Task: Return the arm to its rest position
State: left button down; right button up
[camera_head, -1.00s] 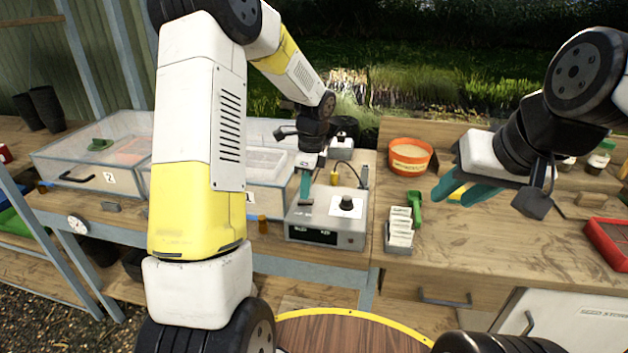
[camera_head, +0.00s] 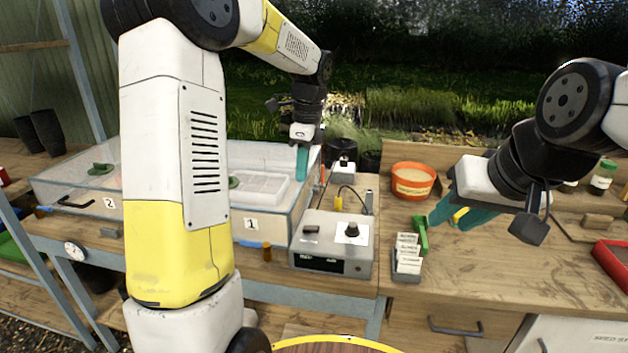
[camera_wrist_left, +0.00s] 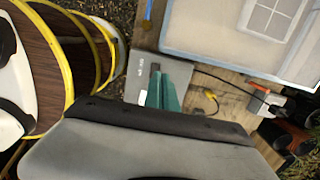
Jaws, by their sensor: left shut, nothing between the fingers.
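My left arm reaches in from the left in the head view. Its gripper (camera_head: 302,163) has teal fingers pointing down, shut and empty, in front of the clear bin marked 1 and above the grey control box. In the left wrist view the teal fingers (camera_wrist_left: 168,92) lie together over the grey box. My right gripper (camera_head: 450,222) is at the right, its teal fingers pointing left near the green scoop. The right fingers overlap in this view, so their opening is unclear.
The grey control box (camera_head: 330,262) stands on the bench beside clear bin 1 (camera_head: 270,228). An orange tub (camera_head: 412,180), green scoop (camera_head: 421,236), label-card holder (camera_head: 407,262) and red tray (camera_head: 612,266) stand to the right.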

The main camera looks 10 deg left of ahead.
pick_arm(q)
jog(key=shift+r, duration=0.25)
jog(key=s+r+n+t+h, duration=0.1)
jog(key=s+r+n+t, duration=0.1)
jog(key=s+n, duration=0.7)
jog(key=s+r+n+t+h, duration=0.2)
jog(key=s+n, duration=0.6)
jog(key=s, duration=0.7)
jog(key=shift+d+r+n+t, duration=0.25)
jog(key=shift+r+n+t, duration=0.15)
jog(key=shift+r+t, duration=0.6)
